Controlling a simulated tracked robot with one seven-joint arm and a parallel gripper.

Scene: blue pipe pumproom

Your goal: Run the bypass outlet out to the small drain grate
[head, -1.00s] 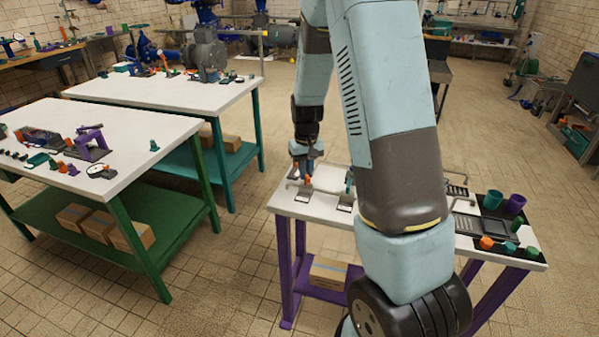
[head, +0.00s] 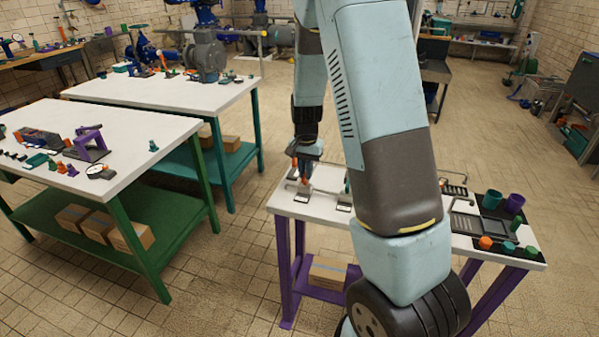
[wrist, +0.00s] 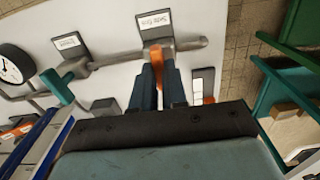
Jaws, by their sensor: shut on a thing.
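My gripper (head: 305,158) is low over the left end of the white-topped bench with purple legs. In the wrist view its dark fingers (wrist: 168,88) are shut on an orange handle (wrist: 156,58), which rises from a grey pipe (wrist: 120,56). The pipe's free end (wrist: 203,43) reaches to the right of the handle. A dark plate with a light label (wrist: 155,22) stands just behind it; its text is too blurred to read surely. A slotted dark grate (head: 455,190) lies farther right on the bench; I cannot tell whether it is the small drain grate.
A teal valve handle (wrist: 56,88) and a round gauge (wrist: 14,64) stand left of the fingers. Cups (head: 492,200) and several coloured pieces stand on black mats at the bench's right end. A green-legged table (head: 110,165) stands to the left, across clear floor.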

